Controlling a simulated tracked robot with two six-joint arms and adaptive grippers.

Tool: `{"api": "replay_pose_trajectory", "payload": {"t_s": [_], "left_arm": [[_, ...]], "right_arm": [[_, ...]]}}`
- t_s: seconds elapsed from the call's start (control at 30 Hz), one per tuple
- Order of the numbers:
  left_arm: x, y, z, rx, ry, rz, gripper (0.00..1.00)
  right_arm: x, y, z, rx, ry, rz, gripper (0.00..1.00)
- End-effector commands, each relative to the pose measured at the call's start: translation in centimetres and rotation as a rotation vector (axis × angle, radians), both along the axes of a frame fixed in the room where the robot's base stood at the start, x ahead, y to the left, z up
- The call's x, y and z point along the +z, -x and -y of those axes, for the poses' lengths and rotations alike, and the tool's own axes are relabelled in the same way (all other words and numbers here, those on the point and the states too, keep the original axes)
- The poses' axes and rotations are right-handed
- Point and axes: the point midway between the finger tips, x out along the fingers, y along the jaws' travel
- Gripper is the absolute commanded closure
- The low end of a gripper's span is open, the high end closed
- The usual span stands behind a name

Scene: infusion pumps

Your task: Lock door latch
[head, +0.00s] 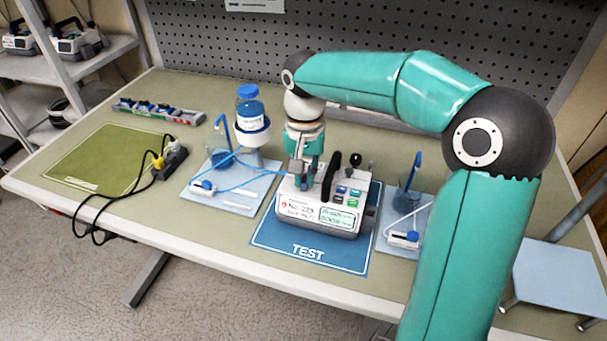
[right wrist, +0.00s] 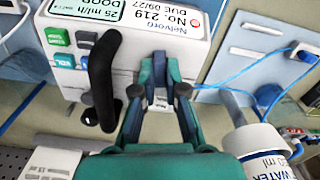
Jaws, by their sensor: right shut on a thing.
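The white infusion pump (head: 322,208) stands on the blue TEST mat (head: 280,238), with coloured buttons, a display and a black handle (head: 331,178). In the right wrist view, the pump (right wrist: 150,35) is at the top, and its display partly shows "25 ml/h" and "DOOR". My right gripper (head: 306,172) reaches down at the pump's back left. In the right wrist view, the fingertips (right wrist: 160,78) are close together at the pump's edge, beside the black handle (right wrist: 100,75). They are shut on the door latch, which they mostly hide. My left gripper is not in view.
A blue-capped water bottle (head: 249,106) stands in a holder left of the pump, with blue tubing (head: 252,165) running towards the pump. Trays with beakers (head: 408,200) flank the mat. A power strip (head: 170,160) with black cables lies by the green mat (head: 95,160).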

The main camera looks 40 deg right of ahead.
Motion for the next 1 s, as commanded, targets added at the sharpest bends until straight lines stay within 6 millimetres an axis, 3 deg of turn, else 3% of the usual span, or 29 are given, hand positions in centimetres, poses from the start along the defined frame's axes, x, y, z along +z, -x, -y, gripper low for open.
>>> {"api": "replay_pose_trajectory", "payload": {"t_s": [0.4, 0.93, 0.97, 1.0], "left_arm": [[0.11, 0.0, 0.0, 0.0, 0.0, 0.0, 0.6], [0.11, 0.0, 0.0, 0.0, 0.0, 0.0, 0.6], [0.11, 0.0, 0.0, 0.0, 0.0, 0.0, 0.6], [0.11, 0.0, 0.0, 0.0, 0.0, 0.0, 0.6]], "right_arm": [[0.02, 0.09, 0.08, -0.206, 0.002, -0.001, 1.0], [0.0, 0.1, 0.05, -0.232, 0.001, -0.001, 1.0], [0.0, 0.1, 0.05, -0.232, 0.001, -0.001, 0.86], [0.0, 0.1, 0.05, -0.232, 0.001, -0.001, 0.79]]}}
